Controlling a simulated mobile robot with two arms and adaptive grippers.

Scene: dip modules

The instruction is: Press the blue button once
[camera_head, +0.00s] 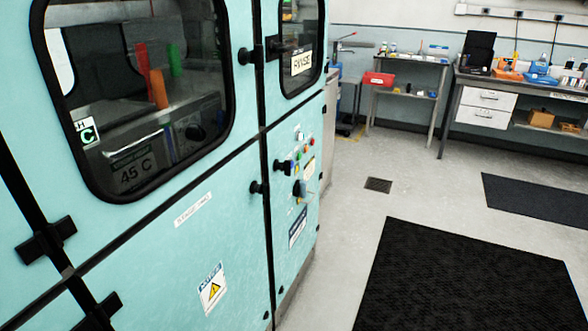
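A control panel (303,180) with several small buttons and switches is on the side of a light teal machine (150,215), in the middle of the camera_head view. Red and green buttons show in the panel's upper part. A dark rotary switch (298,188) sits lower. The buttons are very small here and seen at a slant, so I cannot tell for certain which one is blue. Neither of my grippers is in view, and nothing touches the panel.
The machine has a large window (150,95) and black door handles (246,56). Open grey floor (345,215) lies to the right of it, with a small drain (379,185) and black mats (460,280). Workbenches with tools and boxes stand at the back wall.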

